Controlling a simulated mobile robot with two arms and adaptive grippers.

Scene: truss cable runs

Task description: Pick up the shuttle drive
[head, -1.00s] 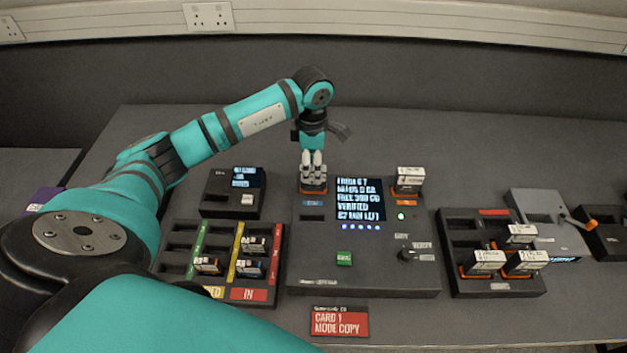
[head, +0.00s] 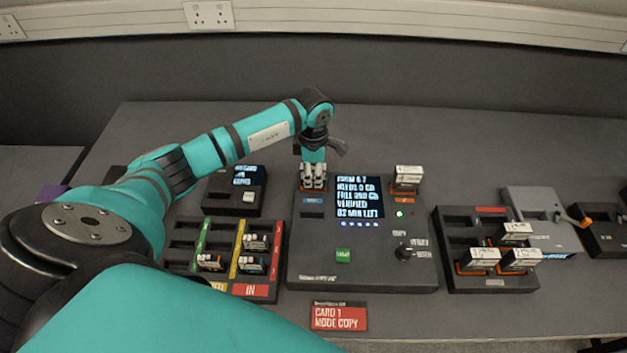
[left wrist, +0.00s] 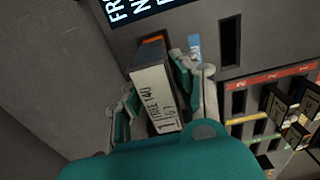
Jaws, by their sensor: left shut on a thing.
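My left gripper (head: 313,180) points down at the upper left bay of the dark copy station (head: 310,255). Its fingers are shut on a drive with a white label and an orange end, taken as the shuttle drive, which shows between the fingers in the left wrist view (left wrist: 155,95). In the head view my fingers mostly hide this drive. It appears to be still at the station's bay; I cannot tell if it is seated or lifted. My right gripper is not in view.
Another white-labelled drive (head: 408,176) stands in the station's right bay. Several drives stand in the right rack (head: 455,240). A small box with a screen (head: 222,200) is left of the station. The table behind is clear.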

